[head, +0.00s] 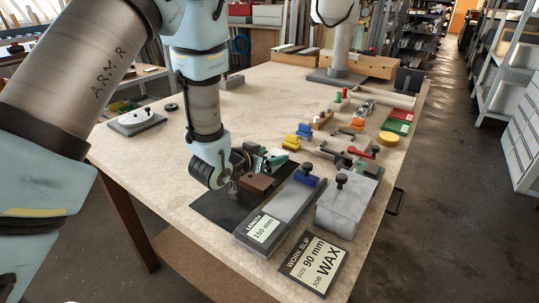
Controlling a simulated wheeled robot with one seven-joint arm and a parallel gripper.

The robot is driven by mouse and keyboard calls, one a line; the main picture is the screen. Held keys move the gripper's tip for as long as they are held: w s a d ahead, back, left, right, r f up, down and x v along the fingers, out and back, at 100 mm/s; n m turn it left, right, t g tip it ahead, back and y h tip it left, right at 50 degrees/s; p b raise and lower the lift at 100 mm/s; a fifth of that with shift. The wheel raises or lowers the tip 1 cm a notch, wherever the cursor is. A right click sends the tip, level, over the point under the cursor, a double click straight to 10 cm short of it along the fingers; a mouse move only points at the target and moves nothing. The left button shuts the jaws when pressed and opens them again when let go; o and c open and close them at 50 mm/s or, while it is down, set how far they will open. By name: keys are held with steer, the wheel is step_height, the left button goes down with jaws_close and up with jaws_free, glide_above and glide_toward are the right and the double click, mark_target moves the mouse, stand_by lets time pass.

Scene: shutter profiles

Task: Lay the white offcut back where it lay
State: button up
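My gripper (234,187) points down over the black mat (217,211) at the near part of the bench, just left of a brown block (258,184). Its fingers are small and dark here, and I cannot tell whether they are open, shut or holding something. I cannot pick out the white offcut for certain. A long pale bar (385,98) lies at the far right of the bench, but I cannot tell whether it is an offcut. A green-and-white item (275,160) lies behind the brown block.
Right of the mat are a long grey fixture labelled 150 mm (283,210), a grey block with a black knob (342,206) and a work slip reading 90 mm, WAX (312,262). Yellow, blue and red pieces crowd the right side. The bench's left middle is mostly clear.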

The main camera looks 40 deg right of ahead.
steer(key=shift+o, duration=0.9)
steer(key=shift+s+a+f, duration=0.1)
steer(key=shift+f, duration=0.35)
steer(key=shift+s+a+f, duration=0.1)
steer(key=shift+f, duration=0.3)
steer(key=shift+r, duration=0.1)
steer(key=shift+d+r+p, duration=0.15)
steer(key=shift+r+p, duration=0.5)
steer(key=shift+p, duration=0.3)
steer(key=b+v, duration=0.3)
steer(key=v, duration=0.6)
steer(key=shift+w+r, duration=0.1)
steer(key=shift+w, duration=0.1)
steer(key=shift+r+p, duration=0.3)
steer(key=shift+p, duration=0.55)
steer(key=p, duration=0.3)
steer(key=shift+a+r, duration=0.25)
steer(key=shift+a, duration=0.05)
steer(key=p, duration=0.1)
steer(key=a+p, duration=0.1)
steer(key=p, duration=0.1)
steer(key=shift+s+r, duration=0.2)
steer(key=shift+s+a+p, duration=0.1)
steer(key=shift+a+p, duration=0.25)
steer(key=shift+p, duration=0.7)
